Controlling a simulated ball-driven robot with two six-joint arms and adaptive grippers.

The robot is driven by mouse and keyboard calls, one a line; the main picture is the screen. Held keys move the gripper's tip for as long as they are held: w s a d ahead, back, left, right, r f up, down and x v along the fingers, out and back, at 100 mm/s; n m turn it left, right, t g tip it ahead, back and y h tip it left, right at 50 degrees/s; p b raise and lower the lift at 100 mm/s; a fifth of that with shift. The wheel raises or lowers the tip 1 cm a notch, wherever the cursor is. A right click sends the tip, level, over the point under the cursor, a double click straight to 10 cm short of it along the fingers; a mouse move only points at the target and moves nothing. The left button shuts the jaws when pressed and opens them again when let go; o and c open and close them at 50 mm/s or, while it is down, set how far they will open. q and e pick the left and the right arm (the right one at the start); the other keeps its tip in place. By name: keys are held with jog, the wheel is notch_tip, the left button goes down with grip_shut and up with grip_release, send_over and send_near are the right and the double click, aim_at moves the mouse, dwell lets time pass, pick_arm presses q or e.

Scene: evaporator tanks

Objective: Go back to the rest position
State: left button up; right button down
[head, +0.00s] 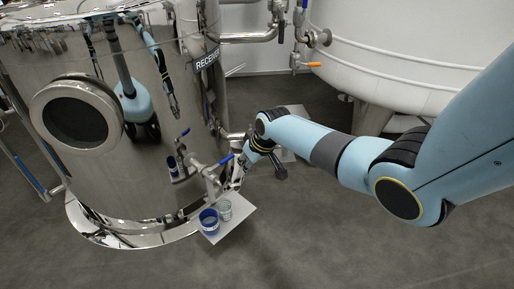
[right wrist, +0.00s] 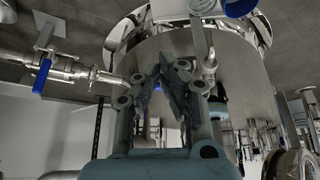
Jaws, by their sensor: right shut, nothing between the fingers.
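My right gripper (head: 240,178) is low at the steel tank, beside the outlet valve with a blue handle (head: 226,160). The arm partly hides the gripper in the head view. In the right wrist view the fingers of the right gripper (right wrist: 163,68) are together, with nothing held between them, in front of the shiny tank (right wrist: 235,65). My left gripper is not in view; only a reflection of my body shows in the tank wall.
A blue cup (head: 209,222) and a clear glass (head: 225,210) stand on a small pale shelf (head: 240,209) close below the gripper. The steel tank (head: 120,185) fills the left. A white tank (head: 400,55) stands behind my right arm. The front right floor is clear.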

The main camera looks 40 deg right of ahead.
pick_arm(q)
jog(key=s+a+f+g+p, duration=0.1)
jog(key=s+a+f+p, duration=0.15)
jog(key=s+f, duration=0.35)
pick_arm(e)
jog(key=v, duration=0.6)
jog(key=s+a+f+g, duration=0.2)
jog(key=s+f, duration=0.3)
jog(key=s, duration=0.5)
jog(key=s+a+f+g, duration=0.1)
jog(key=s+f, duration=0.5)
jog(key=s, duration=0.5)
pick_arm(q)
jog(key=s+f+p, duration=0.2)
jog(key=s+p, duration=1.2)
jog(key=p, duration=0.2)
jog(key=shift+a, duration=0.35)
pick_arm(e)
jog(key=s+a+r+g+h, duration=0.1)
jog(key=s, duration=3.3)
jog(key=shift+s+a+r+g, duration=0.2)
jog(key=shift+s+r+g, duration=0.05)
jog(key=shift+r+g, duration=0.15)
